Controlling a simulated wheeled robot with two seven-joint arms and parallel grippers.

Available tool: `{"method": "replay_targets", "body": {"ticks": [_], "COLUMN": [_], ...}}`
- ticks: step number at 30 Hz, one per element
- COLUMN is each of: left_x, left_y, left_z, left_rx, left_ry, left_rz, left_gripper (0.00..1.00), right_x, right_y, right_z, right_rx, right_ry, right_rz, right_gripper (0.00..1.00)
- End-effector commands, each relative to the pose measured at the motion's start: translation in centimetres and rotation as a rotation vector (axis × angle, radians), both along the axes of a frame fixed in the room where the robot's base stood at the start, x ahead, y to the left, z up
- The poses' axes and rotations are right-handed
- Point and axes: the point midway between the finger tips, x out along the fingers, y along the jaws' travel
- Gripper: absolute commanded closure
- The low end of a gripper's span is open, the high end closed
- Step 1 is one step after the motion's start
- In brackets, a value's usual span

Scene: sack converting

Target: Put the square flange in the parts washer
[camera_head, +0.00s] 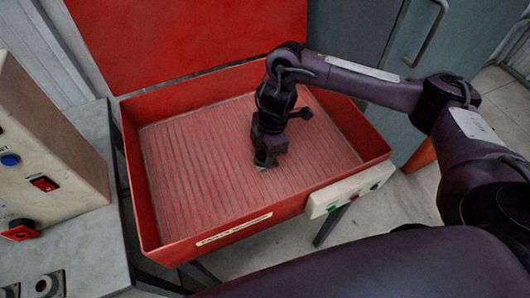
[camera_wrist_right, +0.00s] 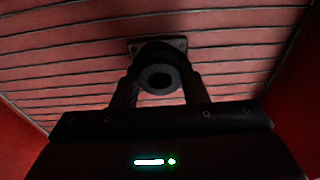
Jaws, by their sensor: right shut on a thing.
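The parts washer (camera_head: 216,237) is an open red basin with a slatted floor and a raised red lid behind it. My right gripper (camera_head: 266,158) reaches down inside the basin, near its middle. The square flange (camera_wrist_right: 159,77) shows in the right wrist view as a dark round collar on a square plate, between the two fingers. My right gripper (camera_wrist_right: 160,90) is shut on it, just above or at the slats; I cannot tell if it touches them. In the head view only a small grey edge of the flange shows below the fingers. My left gripper is out of view.
A control box (camera_head: 350,189) with buttons is on the washer's front right. A grey bench (camera_head: 85,243) with a beige switch panel (camera_head: 50,150) stands at the left. A blue-grey cabinet (camera_head: 440,70) stands behind at the right. The slatted floor around my gripper is clear.

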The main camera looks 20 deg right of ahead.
Motion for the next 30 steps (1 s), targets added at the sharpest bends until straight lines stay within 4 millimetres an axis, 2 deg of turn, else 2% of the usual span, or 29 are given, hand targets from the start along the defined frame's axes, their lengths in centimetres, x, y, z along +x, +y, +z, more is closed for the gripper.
{"method": "replay_targets", "body": {"ticks": [11, 12, 16, 25, 30], "left_x": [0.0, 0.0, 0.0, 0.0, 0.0], "left_y": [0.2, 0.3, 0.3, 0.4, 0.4], "left_z": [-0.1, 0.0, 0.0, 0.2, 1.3], "left_rx": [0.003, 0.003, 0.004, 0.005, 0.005], "left_ry": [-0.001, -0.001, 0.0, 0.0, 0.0], "left_rz": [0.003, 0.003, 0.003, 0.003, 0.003], "left_gripper": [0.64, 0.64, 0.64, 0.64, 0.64], "right_x": [0.1, 0.0, 0.0, 0.1, 0.2], "right_y": [0.1, 0.0, 0.0, 0.0, -0.4], "right_z": [-0.3, -0.2, -0.2, 0.3, 3.1], "right_rx": [0.001, 0.001, 0.0, 0.001, -0.001], "right_ry": [-0.002, -0.002, -0.001, -0.003, -0.007], "right_rz": [0.001, 0.002, 0.001, 0.001, 0.002], "right_gripper": [0.92, 0.55, 0.39, 0.39, 0.39]}}
